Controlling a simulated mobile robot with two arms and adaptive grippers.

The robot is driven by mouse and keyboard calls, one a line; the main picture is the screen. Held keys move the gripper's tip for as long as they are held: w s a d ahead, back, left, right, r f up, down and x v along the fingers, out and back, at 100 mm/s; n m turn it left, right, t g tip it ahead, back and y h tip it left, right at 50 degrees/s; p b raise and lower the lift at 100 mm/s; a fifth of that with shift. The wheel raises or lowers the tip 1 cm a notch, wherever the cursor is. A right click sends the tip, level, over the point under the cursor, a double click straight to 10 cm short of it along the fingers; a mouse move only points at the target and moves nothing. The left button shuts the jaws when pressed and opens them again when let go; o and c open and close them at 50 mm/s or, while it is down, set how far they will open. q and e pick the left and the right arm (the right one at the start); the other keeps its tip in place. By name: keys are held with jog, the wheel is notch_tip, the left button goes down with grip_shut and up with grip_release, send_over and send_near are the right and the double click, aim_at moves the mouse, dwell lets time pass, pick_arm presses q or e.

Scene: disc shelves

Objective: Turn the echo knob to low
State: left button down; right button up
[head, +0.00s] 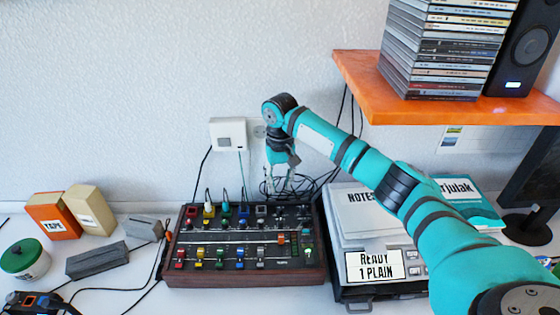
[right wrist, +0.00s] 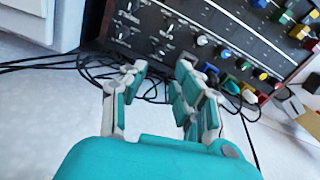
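The mixer (head: 245,280) is a dark panel in a wooden case on the desk, with several coloured knobs and sliders. In the right wrist view its panel (right wrist: 185,15) fills the top. The labels are too small to read, so I cannot tell which control is the echo knob or where it points. My right gripper (head: 279,188) points down behind the mixer's back right edge. In the right wrist view its fingers (right wrist: 162,67) are apart with nothing between them. My left gripper is not in view.
Black cables (head: 290,186) lie behind the mixer. A grey device (head: 400,290) with a "READY 1 PLAIN" card stands close on its right. An orange shelf (head: 440,108) holding CD cases overhangs at upper right. Grey blocks, small boxes and a green jar (head: 24,262) are at left.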

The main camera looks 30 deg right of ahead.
notch_tip(320, 180, up, 7)
send_over(280, 208)
dwell(0.5)
notch_tip(280, 208, down, 18)
jog(key=shift+r, duration=0.25)
dwell(0.4)
